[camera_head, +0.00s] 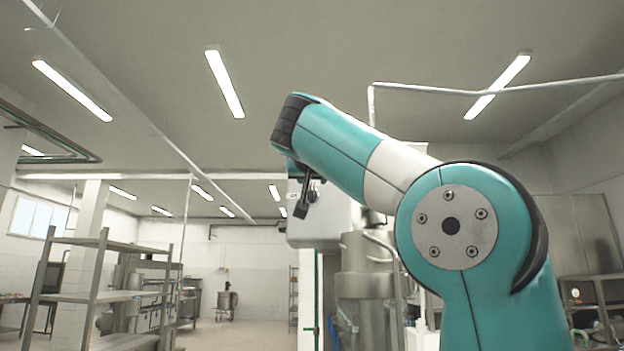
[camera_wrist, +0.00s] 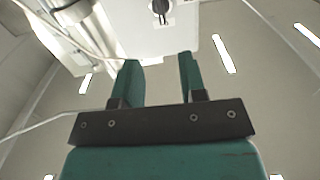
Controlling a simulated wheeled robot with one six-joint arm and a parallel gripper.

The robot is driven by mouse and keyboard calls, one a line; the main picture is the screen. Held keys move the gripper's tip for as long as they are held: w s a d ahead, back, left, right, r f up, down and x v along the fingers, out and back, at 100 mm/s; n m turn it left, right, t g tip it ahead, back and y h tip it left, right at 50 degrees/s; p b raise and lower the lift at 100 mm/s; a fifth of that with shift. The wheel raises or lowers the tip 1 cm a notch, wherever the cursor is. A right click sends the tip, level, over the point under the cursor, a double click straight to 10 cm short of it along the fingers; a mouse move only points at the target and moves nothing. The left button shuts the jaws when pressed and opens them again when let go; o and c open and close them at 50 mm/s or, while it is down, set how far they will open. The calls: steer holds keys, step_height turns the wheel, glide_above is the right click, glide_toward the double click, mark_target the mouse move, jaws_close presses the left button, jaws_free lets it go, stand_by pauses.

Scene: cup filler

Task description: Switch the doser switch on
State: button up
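A dark switch (camera_wrist: 161,10) sits on the face of a white box (camera_wrist: 115,14), at the top edge of the wrist view. My gripper (camera_wrist: 158,57) has two green fingers that stand apart with nothing between them. The switch lies beyond the fingertips, roughly in line with the gap; no contact shows. In the head view the white box (camera_head: 325,222) is partly covered by the end of my arm. Dark parts overlap the box there, and I cannot clearly tell the switch or the finger gap in that view.
A steel machine (camera_head: 362,270) stands below and right of the box, partly behind my arm. Metal shelves (camera_head: 97,290) stand at the left. A steel cabinet (camera_head: 585,235) is at the right. The floor (camera_head: 235,335) left of centre looks open.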

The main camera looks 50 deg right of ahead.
steer(key=shift+v, duration=1.4)
